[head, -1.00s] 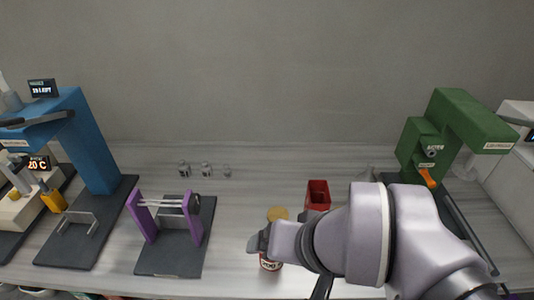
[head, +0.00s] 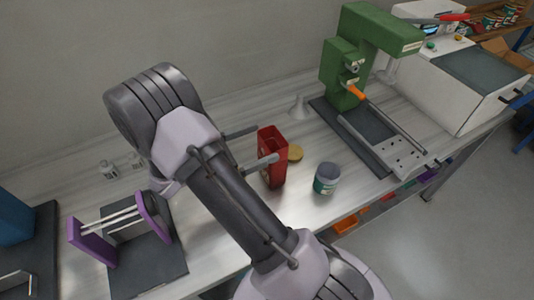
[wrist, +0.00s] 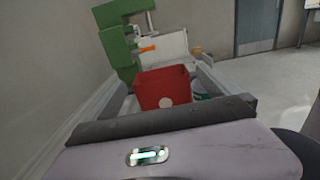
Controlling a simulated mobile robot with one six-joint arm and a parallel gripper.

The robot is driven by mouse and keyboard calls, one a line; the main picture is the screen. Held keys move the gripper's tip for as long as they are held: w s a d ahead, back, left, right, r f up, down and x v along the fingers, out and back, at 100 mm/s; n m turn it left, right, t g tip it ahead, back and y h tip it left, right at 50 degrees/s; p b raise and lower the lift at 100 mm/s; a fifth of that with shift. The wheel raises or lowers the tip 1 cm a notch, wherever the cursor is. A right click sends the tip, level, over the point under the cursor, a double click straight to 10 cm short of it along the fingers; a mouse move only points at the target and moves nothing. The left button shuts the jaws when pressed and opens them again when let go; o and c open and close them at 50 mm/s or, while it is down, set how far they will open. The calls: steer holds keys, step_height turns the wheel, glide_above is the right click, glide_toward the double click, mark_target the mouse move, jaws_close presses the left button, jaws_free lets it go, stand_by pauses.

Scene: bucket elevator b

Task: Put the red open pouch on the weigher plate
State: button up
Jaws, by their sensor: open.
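The red open pouch (head: 272,172) stands upright on the bench, its open mouth facing up. In the wrist view the pouch (wrist: 165,92) shows straight ahead with a pale round mark on its face. My gripper (head: 267,143) is open, with one finger on each side of the pouch near its upper part. I cannot tell whether either finger touches it.
A jar (head: 327,178) stands right of the pouch. A purple frame with rollers (head: 95,246) is at left. A white box machine (head: 465,85) is far right.

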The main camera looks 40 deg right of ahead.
mark_target(280, 146)
step_height(280, 146, down, 6)
steer(key=shift+r+b, duration=0.25)
steer(key=shift+b, duration=0.8)
steer(key=x, duration=0.2)
steer(key=b+x, duration=0.1)
steer(key=x, duration=0.2)
steer(key=b+x, duration=0.1)
steer(key=x, duration=0.1)
steer(key=shift+d+r, duration=0.3)
steer(key=shift+r, duration=0.2)
steer(key=c, duration=0.9)
